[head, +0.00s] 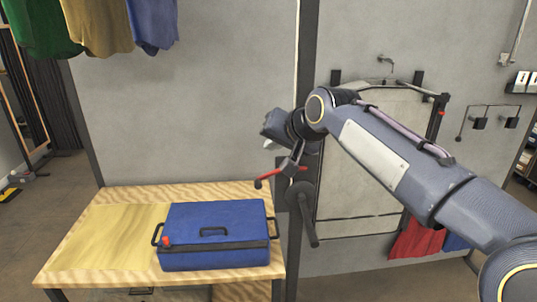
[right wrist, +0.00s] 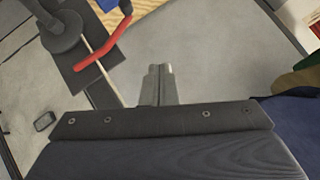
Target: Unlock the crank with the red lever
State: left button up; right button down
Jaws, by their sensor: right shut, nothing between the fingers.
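The red lever (head: 270,173) sticks out to the left of a dark post beside the wooden table in the head view. It also shows in the right wrist view (right wrist: 112,47), bent, left of the fingertips. The dark crank (head: 306,222) hangs just below and right of the lever, its arm pointing down. Its round hub (right wrist: 62,32) shows at upper left in the right wrist view. My right gripper (head: 267,145) is just above the lever; its fingers (right wrist: 158,70) are together, empty and apart from the lever. My left gripper is out of view.
A blue case (head: 213,222) with dark handles lies on the wooden table (head: 110,230). A grey wall panel (head: 200,100) stands behind. Coloured clothes (head: 95,25) hang at upper left. A framed pale panel (head: 365,200) is right of the post, partly behind my arm.

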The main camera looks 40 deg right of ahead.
jog(key=shift+a+v, duration=0.1)
jog(key=shift+v, duration=0.65)
jog(key=shift+a+v, duration=0.15)
jog(key=shift+v, duration=0.6)
jog(key=shift+w+r, duration=0.1)
jog(key=shift+w, duration=0.05)
